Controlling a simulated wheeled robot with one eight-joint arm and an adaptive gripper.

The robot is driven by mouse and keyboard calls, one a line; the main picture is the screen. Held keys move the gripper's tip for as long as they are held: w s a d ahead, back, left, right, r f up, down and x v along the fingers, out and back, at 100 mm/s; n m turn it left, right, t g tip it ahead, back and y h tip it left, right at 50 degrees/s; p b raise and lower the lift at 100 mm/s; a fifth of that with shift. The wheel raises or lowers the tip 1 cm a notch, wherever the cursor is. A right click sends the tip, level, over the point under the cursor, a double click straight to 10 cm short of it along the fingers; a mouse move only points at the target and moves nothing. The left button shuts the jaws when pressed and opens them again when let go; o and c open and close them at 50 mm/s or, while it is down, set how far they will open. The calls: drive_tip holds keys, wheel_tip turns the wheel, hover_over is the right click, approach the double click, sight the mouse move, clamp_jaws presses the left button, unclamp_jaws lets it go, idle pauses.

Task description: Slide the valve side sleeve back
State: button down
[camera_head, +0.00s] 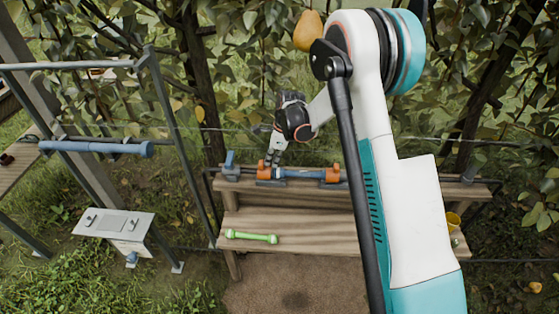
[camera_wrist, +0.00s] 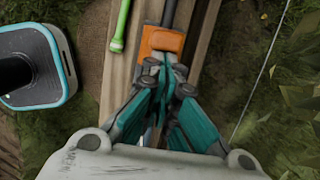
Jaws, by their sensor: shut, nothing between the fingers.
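A blue pipe (camera_head: 303,174) lies along the upper shelf of the wooden bench, with an orange sleeve at each end. The left orange sleeve (camera_head: 270,172) is beside my gripper (camera_head: 271,162). The right orange sleeve (camera_head: 332,174) sits near my arm. A blue valve handle (camera_head: 230,163) stands to the left of the left sleeve. In the wrist view an orange sleeve (camera_wrist: 161,40) lies just beyond my gripper (camera_wrist: 170,68), whose teal fingers are together with nothing held. Whether the fingertips touch the sleeve I cannot tell. The fingers hide part of what lies beneath.
A green bar (camera_head: 250,237) lies on the lower bench shelf (camera_head: 320,238); it also shows in the wrist view (camera_wrist: 121,25). A yellow cup (camera_head: 453,221) stands at the right end. A wire and foliage are behind the bench. A metal frame stands left.

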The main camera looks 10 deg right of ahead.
drive_tip(key=shift+a, duration=0.1)
drive_tip(key=shift+d, duration=0.5)
drive_tip(key=d, duration=0.1)
drive_tip(key=s+d, duration=0.1)
drive_tip(key=d, duration=0.1)
drive_tip(key=shift+b, duration=0.35)
drive_tip(key=p+v, duration=0.4)
drive_tip(key=v, duration=0.6)
